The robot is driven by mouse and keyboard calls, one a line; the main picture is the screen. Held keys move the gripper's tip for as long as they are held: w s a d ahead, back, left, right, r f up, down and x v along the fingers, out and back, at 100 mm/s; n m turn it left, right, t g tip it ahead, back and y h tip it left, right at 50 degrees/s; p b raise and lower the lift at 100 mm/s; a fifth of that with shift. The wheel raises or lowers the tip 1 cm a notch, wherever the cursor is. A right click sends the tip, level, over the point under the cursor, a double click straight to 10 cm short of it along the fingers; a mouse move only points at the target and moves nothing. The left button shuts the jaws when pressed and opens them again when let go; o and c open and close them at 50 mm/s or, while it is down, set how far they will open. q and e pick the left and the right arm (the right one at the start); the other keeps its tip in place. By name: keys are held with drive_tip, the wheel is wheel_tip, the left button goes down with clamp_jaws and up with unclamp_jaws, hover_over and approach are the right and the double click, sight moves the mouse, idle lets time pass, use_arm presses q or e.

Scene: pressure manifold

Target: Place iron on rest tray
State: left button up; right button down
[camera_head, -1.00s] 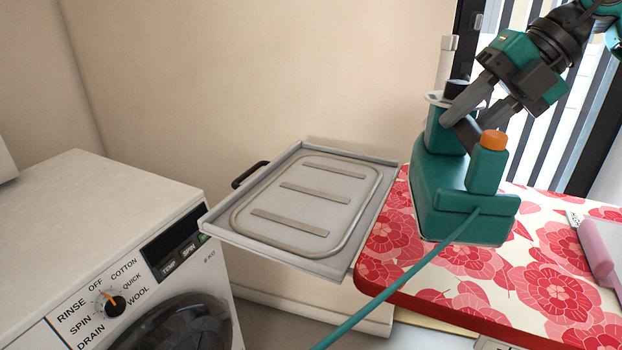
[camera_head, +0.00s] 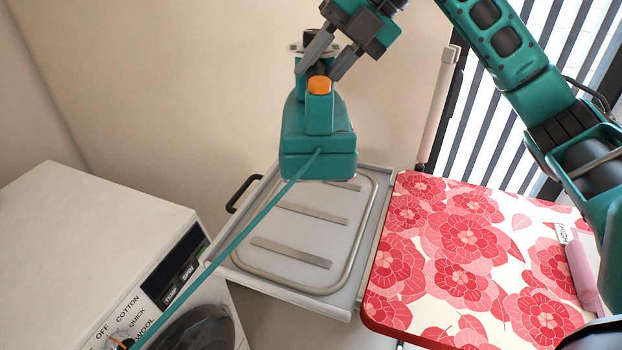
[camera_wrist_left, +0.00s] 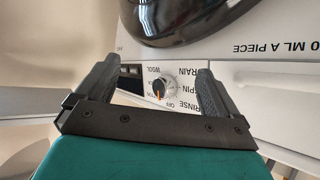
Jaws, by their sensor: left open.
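The teal iron (camera_head: 318,152) with an orange cap is in the head view, raised over the back part of the rest tray (camera_head: 322,232). My right gripper (camera_head: 326,62) is shut on the iron's handle, and its arm comes in from the right. The iron's underside is hidden, so I cannot tell its exact height above the tray. The tray is grey with a raised oval rail and several flat strips; its front part is bare. My left gripper (camera_wrist_left: 155,78) is open and empty in the left wrist view, in front of the washing machine's dial.
The floral ironing board (camera_head: 450,250) stands right of the tray, with a pink rolled item (camera_head: 580,268) on it. The white washing machine (camera_head: 95,230) is on the left. The iron's teal cord (camera_head: 235,243) runs down across the tray's left side. A wall stands behind.

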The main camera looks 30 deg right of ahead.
wheel_tip(320, 180, down, 20)
drive_tip(key=b, duration=0.1)
drive_tip(key=shift+r+b, duration=0.25)
drive_tip(key=shift+b, duration=0.05)
idle(0.4)
drive_tip(key=shift+f, duration=0.1)
drive_tip(key=c, duration=1.3)
unclamp_jaws()
drive_tip(key=shift+f, duration=0.25)
drive_tip(key=o, duration=0.5)
drive_tip(key=shift+r, duration=0.15)
drive_tip(key=v, duration=1.2)
